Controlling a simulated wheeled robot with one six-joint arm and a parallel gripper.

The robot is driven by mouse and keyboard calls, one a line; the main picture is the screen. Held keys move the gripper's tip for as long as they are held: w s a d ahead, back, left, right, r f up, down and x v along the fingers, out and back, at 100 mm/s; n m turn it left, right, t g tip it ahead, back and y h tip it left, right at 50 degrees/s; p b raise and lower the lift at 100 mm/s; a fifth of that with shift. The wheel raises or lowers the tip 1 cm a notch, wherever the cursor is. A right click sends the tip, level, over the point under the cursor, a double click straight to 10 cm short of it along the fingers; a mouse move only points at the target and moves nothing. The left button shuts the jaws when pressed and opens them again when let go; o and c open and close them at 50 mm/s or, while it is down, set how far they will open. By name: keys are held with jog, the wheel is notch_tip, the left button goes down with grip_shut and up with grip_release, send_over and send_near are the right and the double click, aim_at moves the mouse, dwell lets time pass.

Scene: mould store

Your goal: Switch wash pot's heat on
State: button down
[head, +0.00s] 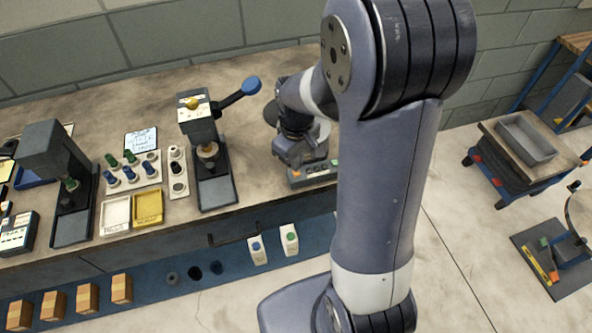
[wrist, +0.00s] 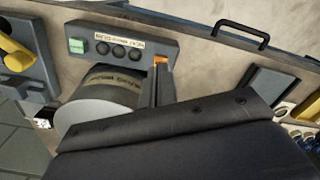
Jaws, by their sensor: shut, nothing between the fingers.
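The wash pot (wrist: 100,98) is a round drum with a pale flat face and a label band, seen upside down in the wrist view. Its grey control panel (wrist: 122,50) carries a green button (wrist: 77,46), several dark round controls and an orange switch (wrist: 160,60). In the head view the panel (head: 312,176) sits at the bench front, and my gripper (head: 308,156) and arm hide much of the pot. In the wrist view my gripper (wrist: 160,78) is shut and empty, its tips close to the orange switch. Contact cannot be told.
A press with a blue-ended lever (head: 238,98) stands left of the pot. Racks of small bottles and trays (head: 149,207) lie further left. Below the front edge, a blue shelf (head: 205,290) holds cartons and wooden blocks. A cart (head: 520,150) stands at right on open floor.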

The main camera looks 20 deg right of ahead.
jog(key=shift+f+b, duration=0.75)
jog(key=shift+f, duration=0.2)
dwell(0.5)
jog(key=shift+r, duration=0.1)
notch_tip(320, 180, up, 10)
jog(key=p, duration=0.8)
dwell(0.5)
notch_tip(320, 180, down, 10)
jog(key=b, duration=0.7)
jog(key=shift+r+b, duration=0.1)
jog(key=shift+b, duration=0.2)
jog(key=shift+r, duration=0.1)
